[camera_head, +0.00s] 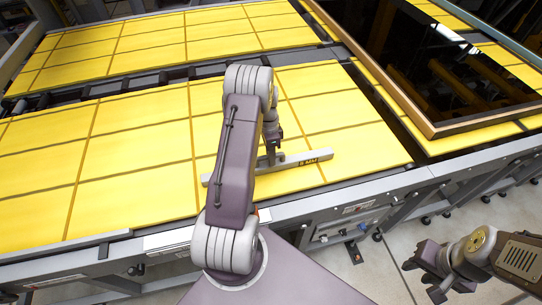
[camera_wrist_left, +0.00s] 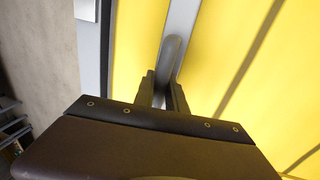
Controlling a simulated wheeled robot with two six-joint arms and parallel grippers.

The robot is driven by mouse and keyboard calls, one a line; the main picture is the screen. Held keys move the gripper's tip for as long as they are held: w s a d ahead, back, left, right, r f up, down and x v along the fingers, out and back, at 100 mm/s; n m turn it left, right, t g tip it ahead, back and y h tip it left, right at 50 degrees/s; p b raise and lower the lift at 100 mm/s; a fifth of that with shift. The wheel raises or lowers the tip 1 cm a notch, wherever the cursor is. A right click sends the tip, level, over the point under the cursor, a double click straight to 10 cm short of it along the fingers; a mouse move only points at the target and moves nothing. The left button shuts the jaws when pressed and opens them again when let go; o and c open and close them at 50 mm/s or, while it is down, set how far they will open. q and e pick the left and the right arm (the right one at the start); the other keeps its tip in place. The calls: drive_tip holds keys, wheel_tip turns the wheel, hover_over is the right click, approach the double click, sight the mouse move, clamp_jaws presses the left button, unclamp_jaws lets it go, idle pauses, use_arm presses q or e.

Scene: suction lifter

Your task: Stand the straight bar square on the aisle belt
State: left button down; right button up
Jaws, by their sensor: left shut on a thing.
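A long grey straight bar (camera_head: 299,160) lies across the near yellow belt (camera_head: 130,160), close to the belt's front edge, slanting slightly up to the right. It has a dark marking near its right part and a raised handle at its middle. My left gripper (camera_head: 272,155) is down at the handle. In the left wrist view the fingers (camera_wrist_left: 164,90) are closed around the grey handle (camera_wrist_left: 173,55), with the bar (camera_wrist_left: 182,18) running below it. My arm hides part of the bar. My right gripper (camera_head: 430,275) hangs at the lower right over the floor, away from the belt; its finger gap is unclear.
A large dark framed panel (camera_head: 430,70) lies on the belt at the upper right. A grey rail (camera_head: 340,195) runs along the near edge. A second yellow belt section (camera_head: 180,40) lies farther back. The yellow surface left of my arm is clear.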

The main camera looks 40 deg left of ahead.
use_arm(q)
drive_tip(key=c, duration=1.3)
unclamp_jaws()
drive_tip(key=shift+r, duration=0.1)
drive_tip(key=shift+w+a+r, duration=0.1)
drive_tip(key=shift+r, duration=0.15)
drive_tip(key=b+v, duration=0.2)
drive_tip(key=v, duration=0.6)
drive_tip(key=shift+r, duration=0.25)
drive_tip(key=shift+b, duration=0.35)
